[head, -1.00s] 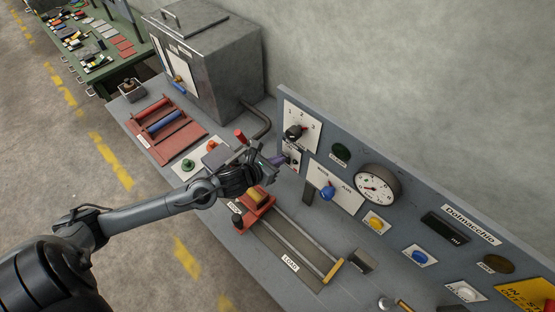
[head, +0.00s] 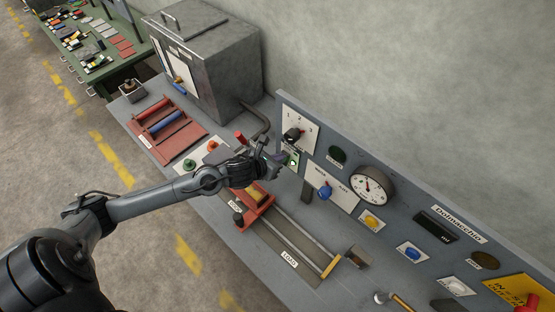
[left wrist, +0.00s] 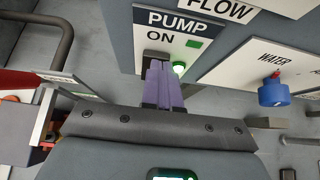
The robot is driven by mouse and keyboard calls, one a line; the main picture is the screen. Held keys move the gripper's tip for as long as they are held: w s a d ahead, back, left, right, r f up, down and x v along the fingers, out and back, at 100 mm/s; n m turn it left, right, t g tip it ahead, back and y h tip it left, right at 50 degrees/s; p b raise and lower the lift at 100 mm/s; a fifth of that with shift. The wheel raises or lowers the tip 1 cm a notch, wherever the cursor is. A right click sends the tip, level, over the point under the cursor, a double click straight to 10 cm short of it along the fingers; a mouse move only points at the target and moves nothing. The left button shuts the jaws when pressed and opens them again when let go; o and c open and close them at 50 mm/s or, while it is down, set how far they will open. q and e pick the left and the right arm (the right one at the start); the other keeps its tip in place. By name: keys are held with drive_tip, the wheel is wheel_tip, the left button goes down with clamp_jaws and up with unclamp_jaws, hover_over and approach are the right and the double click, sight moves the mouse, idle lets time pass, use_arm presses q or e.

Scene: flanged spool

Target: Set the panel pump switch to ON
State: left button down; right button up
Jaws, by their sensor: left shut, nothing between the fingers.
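The pump switch plate (head: 292,158) is on the sloped grey panel, below the numbered selector. In the left wrist view its label (left wrist: 178,25) reads PUMP ON, with a green square beside ON. A round green lamp (left wrist: 179,67) glows below it. My left gripper (head: 275,161) is at the plate, its purple fingers (left wrist: 160,84) shut together with nothing between them. The fingers cover most of the switch; a dark part (left wrist: 154,57) shows past their tips. I cannot tell whether they touch it. My right gripper is not in view.
The red-handled LOAD slide (head: 256,209) lies under my left arm. The numbered selector (head: 293,134) is just above the plate. A grey metal box (head: 212,70) stands behind left.

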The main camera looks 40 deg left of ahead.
use_arm(q)
drive_tip(key=shift+r+p, duration=0.45)
drive_tip(key=shift+r, duration=0.35)
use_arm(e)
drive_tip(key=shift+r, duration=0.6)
use_arm(q)
drive_tip(key=shift+s, duration=0.1)
drive_tip(key=v, duration=1.3)
drive_tip(key=shift+b, duration=0.45)
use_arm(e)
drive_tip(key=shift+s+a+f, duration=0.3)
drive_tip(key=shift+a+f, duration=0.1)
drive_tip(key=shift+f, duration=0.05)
use_arm(q)
drive_tip(key=shift+d, duration=0.1)
drive_tip(key=shift+r, duration=0.1)
